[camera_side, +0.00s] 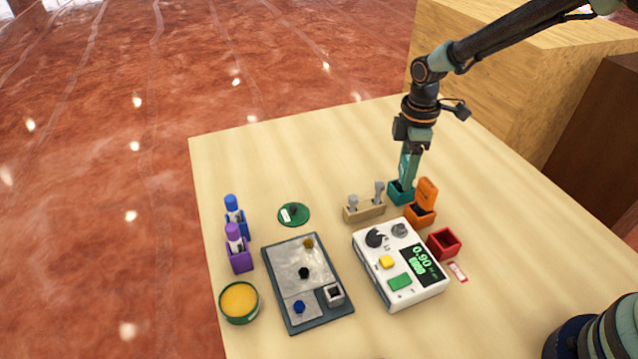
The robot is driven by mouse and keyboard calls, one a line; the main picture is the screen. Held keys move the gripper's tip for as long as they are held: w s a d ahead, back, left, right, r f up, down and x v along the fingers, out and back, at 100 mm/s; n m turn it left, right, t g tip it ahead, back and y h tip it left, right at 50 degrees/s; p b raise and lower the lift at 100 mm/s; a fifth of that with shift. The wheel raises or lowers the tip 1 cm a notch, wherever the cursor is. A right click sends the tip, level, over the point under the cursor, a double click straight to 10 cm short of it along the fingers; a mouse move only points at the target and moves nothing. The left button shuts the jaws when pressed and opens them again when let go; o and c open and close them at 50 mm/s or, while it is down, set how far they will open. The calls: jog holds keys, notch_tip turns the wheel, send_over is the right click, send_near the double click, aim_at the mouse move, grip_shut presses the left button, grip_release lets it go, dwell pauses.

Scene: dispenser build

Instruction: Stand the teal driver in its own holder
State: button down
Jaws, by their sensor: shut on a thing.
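The teal driver (407,168) is upright, slightly tilted, at the back right of the table. My gripper (409,148) is above the teal holder and shut on the upper part of the driver. The driver's lower end is at the mouth of the small square teal holder (398,195). I cannot tell from this view how deep it sits in the holder. The gripper's fingertips are hard to separate from the driver.
An orange driver (428,190) stands in an orange holder (420,216) close by on the right. A wooden block (363,211) with grey pieces is on the left. A white meter (399,263), an empty red holder (443,244) and a grey tray (322,318) lie nearer.

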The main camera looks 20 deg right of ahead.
jog(key=shift+c, duration=2.4)
grip_release()
jog(key=shift+f, duration=0.1)
notch_tip(320, 180, up, 12)
jog(key=shift+r, duration=0.2)
jog(key=s+d+r+m+t, duration=0.2)
jog(key=s+d+r+m, duration=0.2)
jog(key=s+m, duration=0.2)
jog(key=s+d+r+m+t, duration=0.3)
jog(key=s+m, duration=0.4)
jog(key=s, duration=0.3)
jog(key=shift+s+d+r+m+t, duration=0.25)
jog(key=shift+d+r+m+t, duration=0.1)
jog(key=shift+d, duration=0.4)
